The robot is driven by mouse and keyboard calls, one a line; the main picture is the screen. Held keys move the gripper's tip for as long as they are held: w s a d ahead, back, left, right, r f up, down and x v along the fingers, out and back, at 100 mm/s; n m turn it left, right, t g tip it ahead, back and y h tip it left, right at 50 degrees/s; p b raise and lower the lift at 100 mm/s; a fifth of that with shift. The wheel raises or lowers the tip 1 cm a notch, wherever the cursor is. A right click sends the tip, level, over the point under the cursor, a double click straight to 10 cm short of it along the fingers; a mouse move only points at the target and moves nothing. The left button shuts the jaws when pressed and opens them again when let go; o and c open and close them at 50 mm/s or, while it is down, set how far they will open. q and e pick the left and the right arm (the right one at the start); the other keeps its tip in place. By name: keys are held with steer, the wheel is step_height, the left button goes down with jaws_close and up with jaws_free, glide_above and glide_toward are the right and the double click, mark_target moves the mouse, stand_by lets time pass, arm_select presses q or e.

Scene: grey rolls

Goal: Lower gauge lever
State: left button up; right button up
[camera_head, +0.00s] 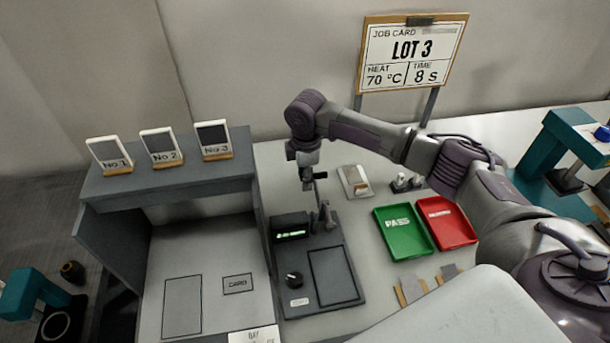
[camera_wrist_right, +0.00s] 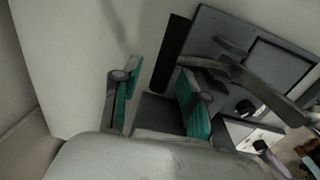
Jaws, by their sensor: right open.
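The gauge (camera_head: 318,272) is a dark grey plate on the bench with a lit green display (camera_head: 291,234), a black knob (camera_head: 293,279) and an outlined rectangle. Its lever (camera_head: 325,214) stands raised at the back of the plate. My right gripper (camera_head: 306,180) hangs pointing down just beside the lever's upper end. In the right wrist view its two teal-padded fingers (camera_wrist_right: 157,98) are apart with nothing clearly between them. A grey lever bar (camera_wrist_right: 255,83) passes beyond one finger there; I cannot tell whether they touch. My left gripper is out of view.
Green PASS tray (camera_head: 398,232) and red tray (camera_head: 448,224) lie right of the gauge. A grey shelf (camera_head: 170,181) with three numbered cards stands left. The job card sign (camera_head: 411,52) stands behind. A teal machine (camera_head: 560,150) is at far right.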

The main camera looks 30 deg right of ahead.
steer(key=shift+f, duration=0.6)
jaws_close()
